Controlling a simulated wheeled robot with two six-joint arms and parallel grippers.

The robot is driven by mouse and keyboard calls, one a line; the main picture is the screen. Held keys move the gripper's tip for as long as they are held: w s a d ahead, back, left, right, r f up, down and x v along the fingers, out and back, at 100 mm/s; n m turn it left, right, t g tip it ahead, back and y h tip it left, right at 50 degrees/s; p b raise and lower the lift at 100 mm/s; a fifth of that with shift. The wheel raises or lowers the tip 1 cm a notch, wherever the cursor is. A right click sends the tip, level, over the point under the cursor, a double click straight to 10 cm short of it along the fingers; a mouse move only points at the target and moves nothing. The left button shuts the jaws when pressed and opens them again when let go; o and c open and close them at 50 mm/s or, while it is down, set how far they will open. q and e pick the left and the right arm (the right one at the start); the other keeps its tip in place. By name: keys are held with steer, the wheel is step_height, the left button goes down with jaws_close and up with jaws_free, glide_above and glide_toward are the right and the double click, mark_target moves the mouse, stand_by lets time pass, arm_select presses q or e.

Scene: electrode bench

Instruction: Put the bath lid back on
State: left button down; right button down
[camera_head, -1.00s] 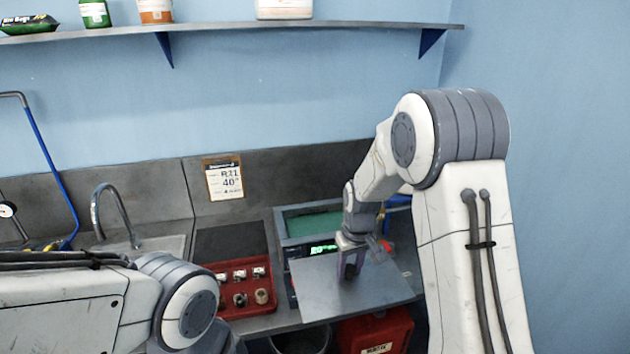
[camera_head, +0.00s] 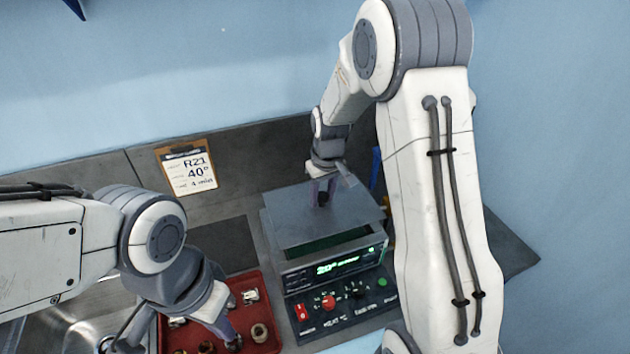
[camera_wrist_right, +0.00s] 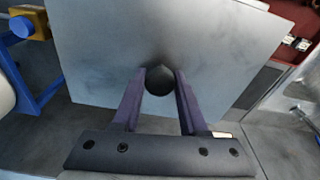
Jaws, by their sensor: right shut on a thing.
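The bath (camera_head: 338,262) is a grey box with a green lit display, standing on the bench against the back wall. The flat grey lid (camera_head: 345,218) is over the top of it, with a dark gap showing along the front. My right gripper (camera_head: 321,199) is shut on the lid's dark round knob; the lid and knob (camera_wrist_right: 160,80) fill the middle of the right wrist view. I cannot tell whether the lid touches the bath's rim. My left gripper (camera_head: 232,340) is low over the red tray; its fingers are partly hidden.
The red tray (camera_head: 262,290) holds several small metal parts, left of the bath. A control panel (camera_head: 345,305) with red and green buttons is at the bath's front. A clipboard (camera_head: 187,167) reading R21, 40° leans at the back. The sink (camera_head: 75,330) is at lower left.

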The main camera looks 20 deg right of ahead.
mark_target(322, 207)
steer(key=shift+w, duration=0.2)
steer(key=shift+a+f, duration=0.1)
steer(key=shift+f, duration=0.15)
step_height(322, 207, down, 4)
steer(key=b, duration=0.3)
steer(key=shift+b, duration=0.35)
steer(key=shift+f+b, duration=0.35)
steer(key=shift+f, duration=0.2)
steer(key=shift+s+f+b, duration=0.15)
steer(key=shift+f+b, duration=0.2)
steer(key=shift+f, duration=0.25)
jaws_free()
stand_by(0.5)
